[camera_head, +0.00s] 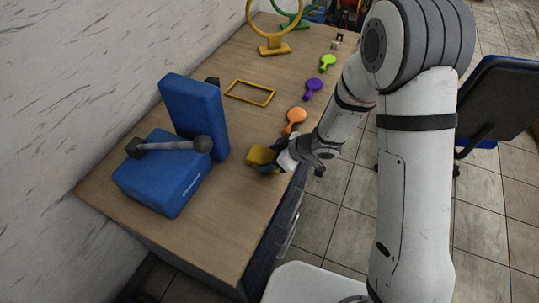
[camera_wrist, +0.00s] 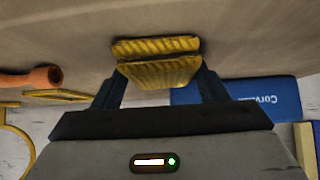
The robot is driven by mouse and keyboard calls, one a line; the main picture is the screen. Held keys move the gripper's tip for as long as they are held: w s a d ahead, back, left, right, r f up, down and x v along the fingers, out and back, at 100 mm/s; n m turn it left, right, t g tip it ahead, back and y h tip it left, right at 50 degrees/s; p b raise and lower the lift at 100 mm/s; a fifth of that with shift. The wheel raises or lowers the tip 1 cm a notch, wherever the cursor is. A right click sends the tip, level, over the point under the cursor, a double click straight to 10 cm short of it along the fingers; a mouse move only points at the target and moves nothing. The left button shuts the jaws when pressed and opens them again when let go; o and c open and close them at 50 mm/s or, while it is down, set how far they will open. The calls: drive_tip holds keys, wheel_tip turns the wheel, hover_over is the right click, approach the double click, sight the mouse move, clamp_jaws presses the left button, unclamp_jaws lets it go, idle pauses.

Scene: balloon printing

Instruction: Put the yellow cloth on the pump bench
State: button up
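The yellow cloth (camera_head: 262,156) is a small ribbed, folded piece at the front edge of the wooden bench top (camera_head: 232,213). In the wrist view the cloth (camera_wrist: 158,62) sits between my gripper's two dark fingers, which meet its sides. My gripper (camera_head: 272,160) appears shut on it; the wrist view also shows the gripper (camera_wrist: 158,75). I cannot tell whether the cloth touches the bench top. I cannot tell for sure whether this is the pump bench.
A blue two-part machine (camera_head: 160,173) with a grey dumbbell-shaped bar (camera_head: 168,146) stands left of the cloth. A yellow frame (camera_head: 250,93) and ring stand (camera_head: 274,47) are further back.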

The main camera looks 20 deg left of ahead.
drive_tip(key=o, duration=0.4)
drive_tip(key=shift+c, duration=0.2)
drive_tip(key=shift+r, duration=0.3)
drive_tip(key=w+d+r+m+t+h+p, duration=0.1)
drive_tip(key=w+d+r+m+t+h, duration=0.15)
drive_tip(key=d+r, duration=0.55)
drive_tip(key=w+d+r+m+t+h+p, duration=0.1)
drive_tip(key=w+d+r+m+t+h, duration=0.2)
drive_tip(key=d+r, duration=0.5)
drive_tip(key=w+d+r+m+t+h+p, duration=0.1)
drive_tip(key=d+r+m+t+h, duration=0.25)
drive_tip(key=d, duration=0.85)
drive_tip(key=s+d+r+m+g+h, duration=0.2)
drive_tip(key=s+d+r+m+g, duration=0.15)
drive_tip(key=s+d, duration=0.35)
drive_tip(key=s+a+r+m+g+y, duration=0.1)
drive_tip(key=s+r+m+g+y, duration=0.1)
drive_tip(key=s, duration=1)
drive_tip(key=shift+s+a+m+g, duration=0.2)
drive_tip(key=shift+a+m+g, duration=0.15)
drive_tip(key=shift+m+g, duration=0.7)
